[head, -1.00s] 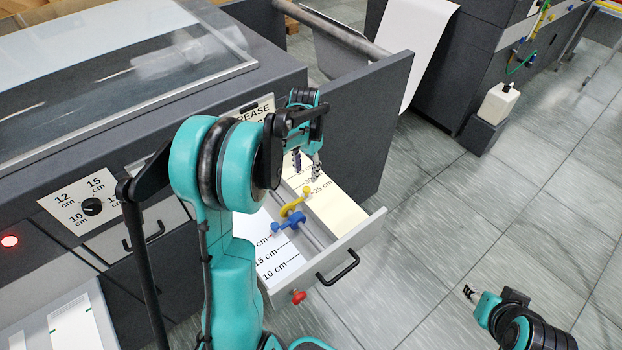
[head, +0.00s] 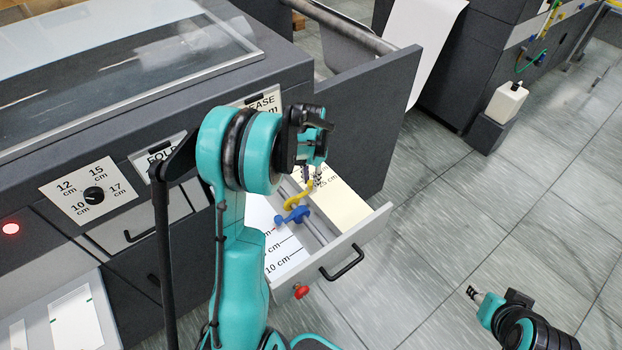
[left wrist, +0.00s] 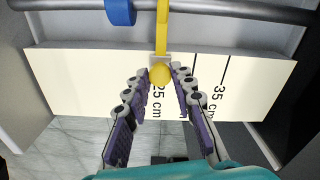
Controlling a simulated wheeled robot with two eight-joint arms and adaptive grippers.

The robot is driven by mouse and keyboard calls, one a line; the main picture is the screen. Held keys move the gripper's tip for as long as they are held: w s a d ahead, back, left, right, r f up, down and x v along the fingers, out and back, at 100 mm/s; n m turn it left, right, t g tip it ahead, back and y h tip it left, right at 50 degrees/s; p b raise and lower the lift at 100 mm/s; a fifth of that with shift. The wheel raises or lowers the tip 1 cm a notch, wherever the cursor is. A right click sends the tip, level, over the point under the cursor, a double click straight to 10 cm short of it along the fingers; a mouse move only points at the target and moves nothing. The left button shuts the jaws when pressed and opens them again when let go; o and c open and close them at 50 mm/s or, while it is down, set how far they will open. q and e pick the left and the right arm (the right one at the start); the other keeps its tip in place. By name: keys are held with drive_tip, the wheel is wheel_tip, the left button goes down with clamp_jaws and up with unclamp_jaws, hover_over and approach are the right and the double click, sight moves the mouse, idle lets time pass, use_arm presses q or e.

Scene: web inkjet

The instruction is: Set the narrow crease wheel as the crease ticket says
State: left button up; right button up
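The yellow crease wheel (head: 299,200) is on a rail in the open drawer, beside the wider blue wheel (head: 296,215). In the left wrist view, the yellow wheel's round knob (left wrist: 160,75) is over the 25 cm mark of the cream scale (left wrist: 85,85), with the thin yellow arm (left wrist: 162,30) behind it. My left gripper (left wrist: 160,73) has its fingertips close around the knob, with almost no gap on either side. The crease ticket (head: 265,102) is partly hidden by my left arm; its number cannot be read. My right gripper (head: 472,292) is low at the right, over the floor.
The drawer front (head: 350,250) has a black handle (head: 342,263) and a red knob (head: 301,291). A tall grey panel (head: 385,120) stands behind the drawer. A dial plate (head: 92,195) is at the left.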

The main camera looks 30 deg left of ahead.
use_arm(q)
clamp_jaws()
hover_over(293, 171)
drive_tip(key=o, duration=0.7)
unclamp_jaws()
drive_tip(key=shift+o, duration=0.2)
wheel_tip(293, 171, up, 12)
